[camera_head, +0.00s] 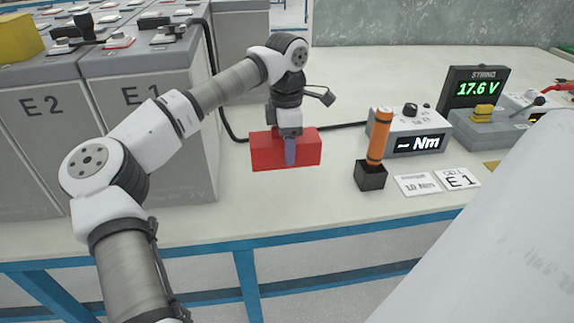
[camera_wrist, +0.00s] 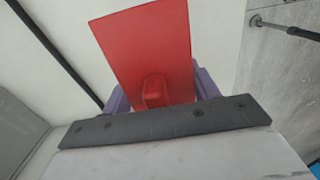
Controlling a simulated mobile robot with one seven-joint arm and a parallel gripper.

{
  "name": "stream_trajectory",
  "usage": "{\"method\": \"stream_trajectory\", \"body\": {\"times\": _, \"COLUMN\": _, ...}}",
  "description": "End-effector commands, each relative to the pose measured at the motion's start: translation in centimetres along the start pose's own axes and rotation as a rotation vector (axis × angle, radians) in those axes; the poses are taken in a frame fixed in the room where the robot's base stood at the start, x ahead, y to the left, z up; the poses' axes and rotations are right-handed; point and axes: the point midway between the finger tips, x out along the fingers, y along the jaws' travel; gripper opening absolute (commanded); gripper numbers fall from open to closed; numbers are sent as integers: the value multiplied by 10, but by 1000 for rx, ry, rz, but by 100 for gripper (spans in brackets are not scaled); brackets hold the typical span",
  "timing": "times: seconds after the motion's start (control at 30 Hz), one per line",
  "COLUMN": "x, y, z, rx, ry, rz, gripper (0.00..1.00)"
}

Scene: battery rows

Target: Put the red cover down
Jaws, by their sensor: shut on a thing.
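The red cover (camera_head: 262,152) is a box-like red block in the middle of the white bench top. In the wrist view the red cover (camera_wrist: 150,40) shows as a flat red face with a small raised grip. My gripper (camera_head: 290,150) points down and is shut on the cover. In the wrist view its purple fingers lie on both sides of the cover's grip (camera_wrist: 155,92). The cover's lower edge appears at or just above the bench; I cannot tell whether it touches.
Grey battery cells marked E1 (camera_head: 150,130) and E2 (camera_head: 40,140) stand left. An orange-handled tool (camera_head: 379,137) stands in a black holder (camera_head: 370,177) to the right, near a torque display (camera_head: 418,143) and a voltage display (camera_head: 478,88). Bare bench (camera_head: 310,205) lies in front.

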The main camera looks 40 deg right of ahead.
Motion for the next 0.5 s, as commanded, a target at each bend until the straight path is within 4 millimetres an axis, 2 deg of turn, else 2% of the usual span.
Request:
{"method": "stream_trajectory", "body": {"times": 0.1, "x": 16, "y": 0, "z": 0, "rx": 0, "ry": -2, "rz": 0, "gripper": 37}}
{"method": "stream_trajectory", "body": {"times": 0.33, "x": 33, "y": 0, "z": 0, "rx": 0, "ry": 0, "rz": 0, "gripper": 37}}
{"method": "stream_trajectory", "body": {"times": 0.5, "x": 59, "y": 0, "z": 0, "rx": 0, "ry": 0, "rz": -2, "gripper": 37}}
